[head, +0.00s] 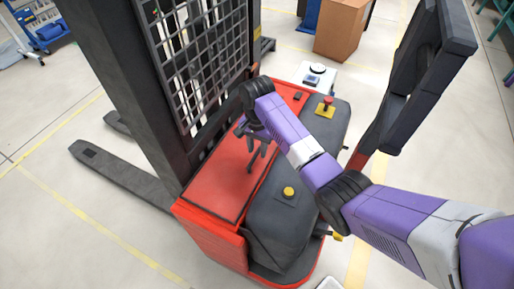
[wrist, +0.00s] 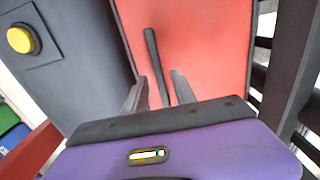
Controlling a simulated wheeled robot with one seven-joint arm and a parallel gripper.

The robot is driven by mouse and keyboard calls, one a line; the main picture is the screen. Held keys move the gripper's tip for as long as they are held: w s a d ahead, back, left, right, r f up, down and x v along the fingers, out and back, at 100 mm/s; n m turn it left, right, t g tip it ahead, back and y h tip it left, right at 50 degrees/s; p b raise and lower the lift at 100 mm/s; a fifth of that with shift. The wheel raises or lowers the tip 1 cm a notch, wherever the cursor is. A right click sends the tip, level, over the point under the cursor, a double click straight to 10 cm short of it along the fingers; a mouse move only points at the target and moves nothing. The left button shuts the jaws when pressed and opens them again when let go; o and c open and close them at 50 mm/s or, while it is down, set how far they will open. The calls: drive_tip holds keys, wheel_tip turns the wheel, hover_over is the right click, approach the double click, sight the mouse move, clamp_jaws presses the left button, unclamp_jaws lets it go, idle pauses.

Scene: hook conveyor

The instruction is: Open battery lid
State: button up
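The red battery lid (head: 218,178) lies flat and closed on top of the pallet stacker; it fills the upper middle of the wrist view (wrist: 205,45). A thin dark handle bar (wrist: 155,62) runs along the lid. My gripper (head: 257,160) points down over the lid. In the wrist view, its two fingers (wrist: 158,88) are apart, one on each side of the bar's near end, with gaps visible. I cannot tell how far the fingertips are above the lid. In the head view, the handle is hard to make out behind my gripper.
A yellow button (head: 289,191) sits on the dark cover beside the lid. A red knob on a yellow plate (head: 327,105) is farther back. The black mesh guard (head: 198,55) and mast rise left of the lid. A cardboard box (head: 343,28) stands behind.

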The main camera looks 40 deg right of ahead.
clamp_jaws()
idle(1.4)
